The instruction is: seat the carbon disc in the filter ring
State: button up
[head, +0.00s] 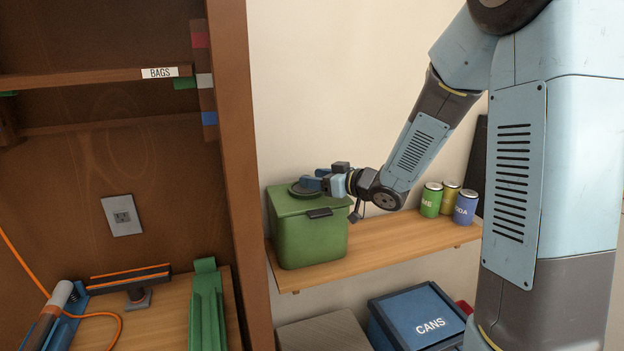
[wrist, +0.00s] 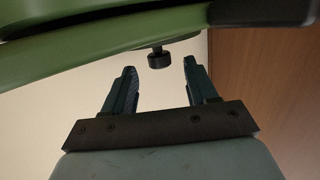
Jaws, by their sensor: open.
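A dark round piece (head: 303,190) lies on top of the green bin's lid. It looks like the filter ring or the carbon disc, but I cannot tell which, or whether one sits in the other. My gripper (head: 315,183) is just above it at the lid. In the wrist view my gripper (wrist: 160,82) is open, with nothing between its fingers. A small black knob on a short stem (wrist: 159,60) shows just beyond the fingertips, between them and apart from both. I cannot tell what the knob belongs to.
The green bin (head: 310,238) stands on a wooden shelf (head: 390,240), close to the brown cabinet's side panel (head: 250,130). Several cans stand farther right, including a green can (head: 431,201). A blue CANS bin (head: 415,318) is below. The shelf between bin and cans is clear.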

jog(key=v, duration=1.2)
jog(key=shift+f, duration=0.1)
jog(key=s+d+r+m+t+h, duration=0.25)
jog(key=d+r+m+h, duration=0.45)
jog(key=d+h, duration=0.45)
jog(key=s+a+m+g, duration=0.2)
jog(key=s+g, duration=0.5)
jog(key=s, duration=1.4)
jog(key=shift+s+a+f+m, duration=0.25)
jog(key=shift+a+f+m, duration=0.1)
jog(key=shift+m, duration=0.05)
jog(key=shift+h, duration=0.25)
